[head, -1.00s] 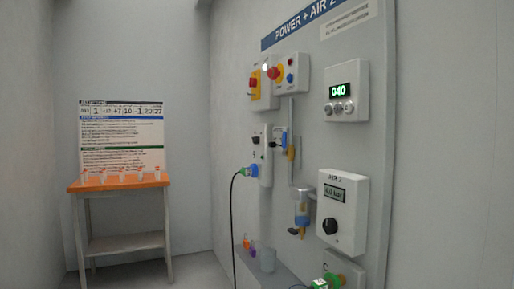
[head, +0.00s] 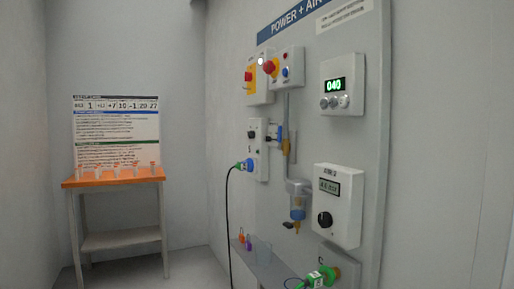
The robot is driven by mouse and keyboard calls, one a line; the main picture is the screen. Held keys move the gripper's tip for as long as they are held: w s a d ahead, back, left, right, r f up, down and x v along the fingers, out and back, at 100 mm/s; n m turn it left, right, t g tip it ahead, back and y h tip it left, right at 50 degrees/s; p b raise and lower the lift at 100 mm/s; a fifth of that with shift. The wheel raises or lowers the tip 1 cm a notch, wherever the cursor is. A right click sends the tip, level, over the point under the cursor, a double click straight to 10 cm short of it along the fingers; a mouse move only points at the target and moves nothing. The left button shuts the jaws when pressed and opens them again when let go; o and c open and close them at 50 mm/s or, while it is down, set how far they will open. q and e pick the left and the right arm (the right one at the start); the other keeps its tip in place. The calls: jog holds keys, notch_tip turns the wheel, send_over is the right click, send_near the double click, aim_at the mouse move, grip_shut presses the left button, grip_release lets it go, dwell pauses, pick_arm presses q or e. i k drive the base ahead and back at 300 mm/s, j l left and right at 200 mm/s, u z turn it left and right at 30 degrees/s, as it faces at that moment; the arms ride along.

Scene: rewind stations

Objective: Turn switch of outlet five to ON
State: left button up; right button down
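A tall, narrow white outlet box (head: 262,150) is mounted on the grey wall panel, left of centre. Its small black switch (head: 251,134) is near the top; its position is too small to read. The mark below the switch is too small to read surely as a five. Neither of my grippers is in view.
Emergency-stop boxes (head: 287,65) are above the outlet. A ledge (head: 262,268) juts out below. An orange-topped table (head: 113,178) stands back left.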

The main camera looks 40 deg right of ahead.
aim_at(252, 134)
jog(key=z, duration=0.85)
jog(key=i+j+z, duration=0.15)
jog(key=z, duration=0.3)
jog(key=i+j+z, duration=0.1)
jog(key=j+z, duration=0.15)
jog(key=z, duration=0.2)
jog(key=i+j+z, duration=0.1)
jog(key=j+z, duration=0.15)
jog(key=z, duration=0.25)
